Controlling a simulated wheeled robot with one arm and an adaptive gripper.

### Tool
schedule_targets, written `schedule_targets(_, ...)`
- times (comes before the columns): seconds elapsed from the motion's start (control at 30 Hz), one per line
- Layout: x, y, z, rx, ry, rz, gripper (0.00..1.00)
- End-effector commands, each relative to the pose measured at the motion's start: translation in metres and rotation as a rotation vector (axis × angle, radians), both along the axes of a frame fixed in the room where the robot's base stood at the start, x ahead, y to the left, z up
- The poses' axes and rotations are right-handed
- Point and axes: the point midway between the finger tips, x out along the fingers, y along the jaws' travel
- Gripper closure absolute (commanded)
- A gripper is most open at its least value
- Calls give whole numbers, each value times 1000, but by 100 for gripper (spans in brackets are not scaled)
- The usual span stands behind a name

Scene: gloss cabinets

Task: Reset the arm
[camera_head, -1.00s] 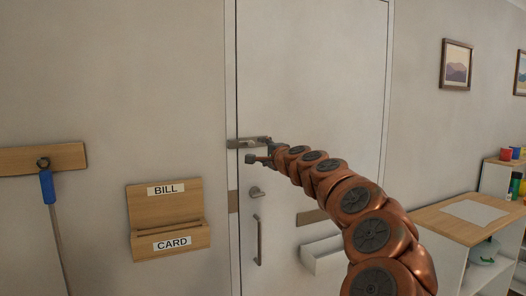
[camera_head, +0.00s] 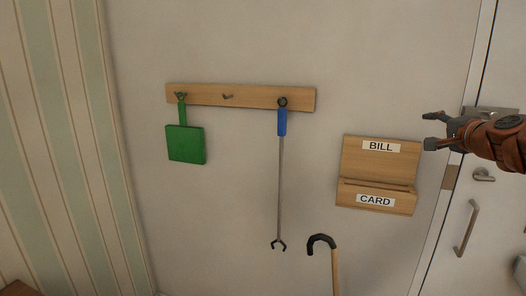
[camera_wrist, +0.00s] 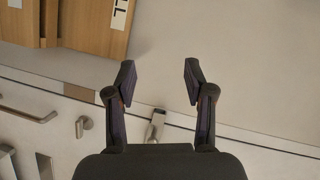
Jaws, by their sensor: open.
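My gripper (camera_head: 432,129) is at the right of the head view, at the end of my copper-coloured arm, to the right of the wooden bill and card holder (camera_head: 348,160). In the wrist view my gripper (camera_wrist: 158,78) has its two dark fingers spread apart with nothing between them. It appears in front of the wall, close to the door's edge. The door (camera_head: 504,75) is white, with a metal latch, a knob and a bar handle (camera_head: 467,228).
A wooden rail (camera_head: 250,97) on the wall holds a green flat item (camera_head: 186,145) and a blue-handled reacher (camera_head: 281,123). A cane with a black handle (camera_head: 321,240) stands below. Striped wallpaper (camera_head: 75,130) is at the left.

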Motion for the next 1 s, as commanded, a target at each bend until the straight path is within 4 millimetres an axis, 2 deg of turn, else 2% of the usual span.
schedule_targets(0.03,-2,32,-7,-37,31,60,47)
schedule_targets(0.2,-21,129,-43,-174,159,265,47)
schedule_targets(0.37,-60,206,-91,-315,297,455,47)
schedule_targets(0.5,-109,257,-140,-444,434,614,47)
schedule_targets(0.57,-133,273,-162,-499,497,676,47)
schedule_targets(0.63,-166,287,-189,-561,579,750,47)
schedule_targets(0.73,-213,297,-226,-646,699,845,47)
schedule_targets(0.87,-281,296,-269,-744,867,957,47)
schedule_targets(1.0,-352,281,-305,-821,1051,1053,47)
